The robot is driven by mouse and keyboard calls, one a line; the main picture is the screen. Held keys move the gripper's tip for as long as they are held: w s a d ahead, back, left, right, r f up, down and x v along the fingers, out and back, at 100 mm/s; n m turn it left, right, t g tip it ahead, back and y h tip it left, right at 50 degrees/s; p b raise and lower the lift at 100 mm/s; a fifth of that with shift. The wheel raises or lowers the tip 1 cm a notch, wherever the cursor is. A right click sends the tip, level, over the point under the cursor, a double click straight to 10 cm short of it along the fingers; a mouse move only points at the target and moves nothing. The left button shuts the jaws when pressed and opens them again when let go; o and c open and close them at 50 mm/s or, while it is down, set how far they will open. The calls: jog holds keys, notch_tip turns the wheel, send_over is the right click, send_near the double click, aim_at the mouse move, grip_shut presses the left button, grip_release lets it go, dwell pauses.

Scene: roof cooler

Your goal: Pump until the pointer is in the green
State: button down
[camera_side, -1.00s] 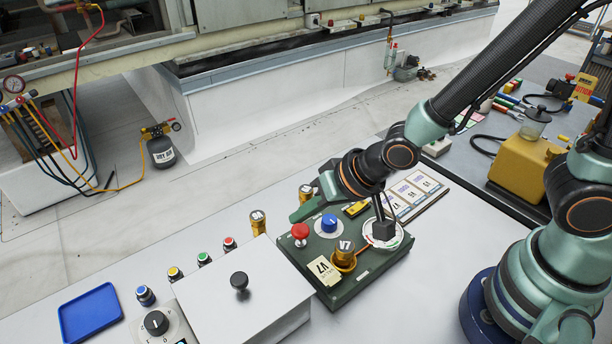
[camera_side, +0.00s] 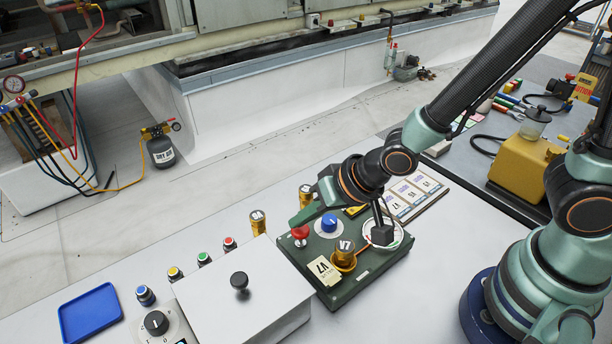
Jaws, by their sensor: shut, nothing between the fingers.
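The green pump box (camera_side: 352,287) stands on the grey bench. A red knob (camera_side: 300,233) sits at its left rear corner. A round white dial (camera_side: 401,240) is at the right of the box.
A blue knob (camera_side: 329,223) and a brass V7 canister (camera_side: 345,253) sit on the box near my gripper. Brass canisters (camera_side: 258,223) stand behind. A white box (camera_side: 243,299) with a black knob is to the left. A blue tray (camera_side: 90,313) lies far left.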

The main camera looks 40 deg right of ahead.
aim_at(304, 232)
jog(key=shift+f, duration=1.25)
dwell(1.2)
jog(key=shift+r, duration=1.65)
jog(key=shift+r, duration=2.55)
jog(key=s+d+r+h, duration=0.1)
jog(key=d+r, duration=0.2)
jog(key=d, duration=0.3)
jog(key=s+d+r+n+h, duration=0.1)
jog(key=s+d+r, duration=0.1)
jog(key=d, duration=0.5)
jog(key=s+d+r+n+h, duration=0.1)
jog(key=d+r, duration=0.4)
jog(key=d, duration=0.1)
jog(key=shift+s+d+g+h, duration=0.2)
jog(key=shift+g+h, duration=0.1)
jog(key=shift+g, duration=0.1)
